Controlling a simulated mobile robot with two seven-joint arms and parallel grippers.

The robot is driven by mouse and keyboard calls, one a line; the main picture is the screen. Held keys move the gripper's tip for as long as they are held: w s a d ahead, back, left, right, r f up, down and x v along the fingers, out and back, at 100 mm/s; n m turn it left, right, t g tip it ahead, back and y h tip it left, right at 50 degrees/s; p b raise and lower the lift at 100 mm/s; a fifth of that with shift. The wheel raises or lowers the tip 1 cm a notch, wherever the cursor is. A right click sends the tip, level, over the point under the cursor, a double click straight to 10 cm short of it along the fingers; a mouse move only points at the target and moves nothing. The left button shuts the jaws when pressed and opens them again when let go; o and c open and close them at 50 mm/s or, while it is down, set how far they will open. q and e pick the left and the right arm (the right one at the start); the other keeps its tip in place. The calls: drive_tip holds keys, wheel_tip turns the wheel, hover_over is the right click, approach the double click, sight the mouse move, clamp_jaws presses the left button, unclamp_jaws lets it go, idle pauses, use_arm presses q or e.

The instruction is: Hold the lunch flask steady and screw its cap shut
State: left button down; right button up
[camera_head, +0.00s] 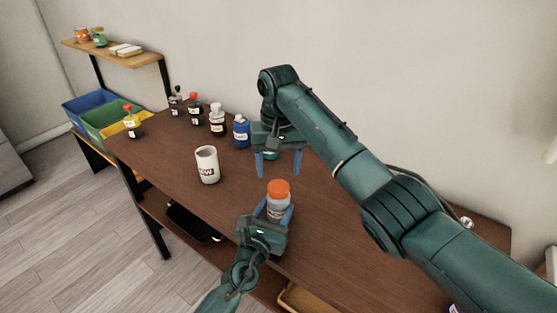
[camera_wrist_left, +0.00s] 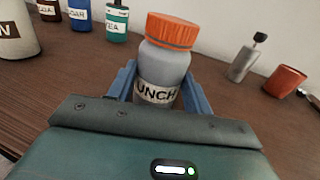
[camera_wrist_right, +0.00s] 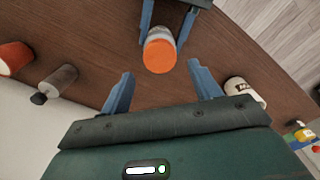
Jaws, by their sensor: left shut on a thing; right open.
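The lunch flask (camera_head: 276,209) is grey with a label and stands upright on the brown table. Its orange cap (camera_head: 279,189) sits on top; I cannot tell how tight it is. My left gripper (camera_head: 277,212) is shut around the flask's body from the near side. In the left wrist view the flask (camera_wrist_left: 164,72) is between the blue fingers, below the cap (camera_wrist_left: 173,30). My right gripper (camera_head: 280,168) is open and empty, above and beyond the flask. In the right wrist view the cap (camera_wrist_right: 160,57) is ahead of the spread fingers, apart from them.
A white labelled canister (camera_head: 207,165) stands left of the flask. A blue bottle (camera_head: 241,131) and several other bottles line the back edge. Colored bins (camera_head: 103,116) are beyond the table's left end.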

sight(278, 186)
wheel_tip(278, 186, up, 2)
drive_tip(key=n, duration=0.5)
drive_tip(key=shift+n, duration=0.3)
drive_tip(key=n, duration=0.2)
drive_tip(key=r+n, duration=0.1)
drive_tip(key=shift+n, duration=0.4)
drive_tip(key=shift+f, duration=4)
drive_tip(key=c, duration=1)
drive_tip(key=o, duration=1.2)
drive_tip(key=shift+c, duration=0.2)
